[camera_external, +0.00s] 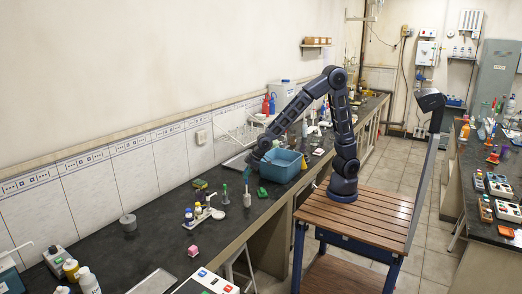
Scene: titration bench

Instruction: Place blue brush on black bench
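The black bench (165,218) runs along the wall from the front left to the back right. My gripper (257,163) reaches down at the left rim of a blue tub (282,166) on this bench. The gripper is small and dark here, so I cannot see whether its fingers are apart or whether it holds anything. I cannot make out a blue brush for certain. The inside of the tub is partly hidden.
Near the tub stand a green object (262,192) and a slim teal item (225,194). A white rack with small bottles (203,216) and a pink cube (193,250) are nearer. Bare bench lies around the grey cylinder (128,223).

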